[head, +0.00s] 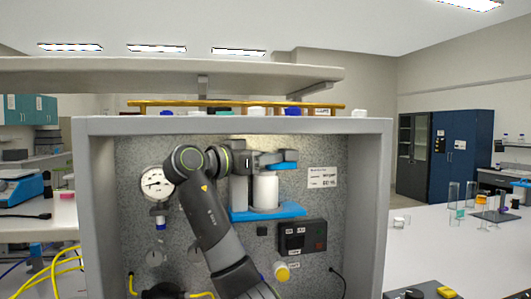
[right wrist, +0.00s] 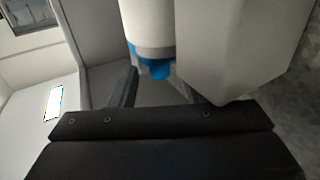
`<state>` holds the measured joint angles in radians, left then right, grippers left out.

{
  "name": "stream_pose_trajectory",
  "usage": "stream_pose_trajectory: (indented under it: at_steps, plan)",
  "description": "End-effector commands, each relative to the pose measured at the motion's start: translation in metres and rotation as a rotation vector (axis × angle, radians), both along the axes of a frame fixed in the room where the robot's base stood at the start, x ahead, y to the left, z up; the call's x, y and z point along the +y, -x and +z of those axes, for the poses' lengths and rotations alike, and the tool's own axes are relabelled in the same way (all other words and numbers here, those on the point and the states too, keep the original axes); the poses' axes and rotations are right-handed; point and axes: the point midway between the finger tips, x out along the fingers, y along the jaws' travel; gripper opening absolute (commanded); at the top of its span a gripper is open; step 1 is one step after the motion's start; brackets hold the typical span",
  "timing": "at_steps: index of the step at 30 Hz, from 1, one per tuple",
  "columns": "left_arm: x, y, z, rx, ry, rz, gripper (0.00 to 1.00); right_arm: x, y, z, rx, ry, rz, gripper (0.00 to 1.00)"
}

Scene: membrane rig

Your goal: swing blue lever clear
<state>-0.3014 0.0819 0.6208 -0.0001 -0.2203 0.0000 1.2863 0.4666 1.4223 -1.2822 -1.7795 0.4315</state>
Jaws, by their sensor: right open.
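In the head view a blue lever-like piece (head: 286,165) sits at the top of a white canister (head: 265,190), which stands on a blue bracket (head: 290,210). I cannot tell surely that this piece is the lever. My right gripper (head: 257,161) is beside its left end; contact cannot be told. In the right wrist view the gripper (right wrist: 158,88) is open, with its two dark fingers apart. A small blue piece (right wrist: 158,71) shows between or just beyond them, below a white cylinder (right wrist: 149,28). My left gripper is not in view.
The rig's grey frame (head: 375,200) surrounds the work space, with a shelf above. A pressure gauge (head: 157,184) hangs left of my arm. A dark control box (head: 302,236) and a yellow-capped fitting (head: 282,272) sit low on the panel. A pale block (right wrist: 235,45) crowds the right wrist view.

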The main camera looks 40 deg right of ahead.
Motion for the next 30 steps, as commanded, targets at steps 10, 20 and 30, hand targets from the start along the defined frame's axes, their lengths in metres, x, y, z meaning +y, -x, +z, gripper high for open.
stream_pose_trajectory:
  at_steps: [10, 20, 30]
  plan:
    - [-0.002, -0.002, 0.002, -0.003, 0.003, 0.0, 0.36, -0.007, 0.0, -0.001, -0.001, 0.0, 0.001, 0.43]
    - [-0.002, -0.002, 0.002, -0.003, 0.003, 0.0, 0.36, -0.007, 0.0, -0.001, 0.0, -0.001, 0.001, 0.05]
    - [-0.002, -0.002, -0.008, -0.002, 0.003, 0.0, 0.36, -0.006, 0.003, -0.003, -0.003, 0.0, 0.034, 0.0]
